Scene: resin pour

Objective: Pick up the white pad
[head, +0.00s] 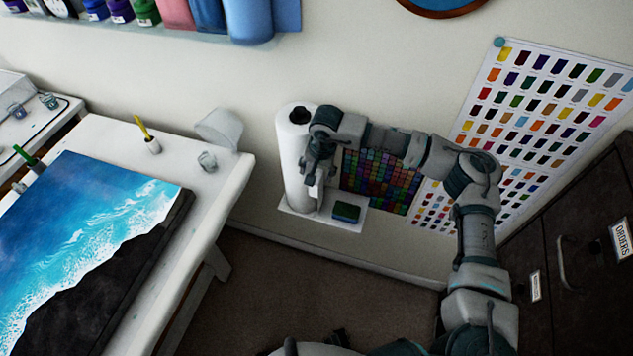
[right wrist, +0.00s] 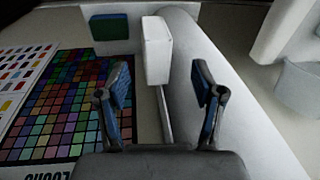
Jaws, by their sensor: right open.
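The white pad (right wrist: 157,50) stands upright as a small pale block beside the white paper roll (right wrist: 215,75) in the right wrist view. My right gripper (head: 312,170) is in front of the roll, pointing down. In the right wrist view my right gripper (right wrist: 160,95) is open, its blue-padded fingers apart, with the pad beyond and between the fingertips. I see no contact between fingers and pad. My left gripper is not in view.
A dark green and blue sponge (head: 346,212) lies on the small white wall shelf (head: 345,222), where the roll also stands. A colour-grid poster (head: 385,180) hangs close behind my right arm. The white table (head: 228,180) with a seascape panel (head: 95,235) is at left.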

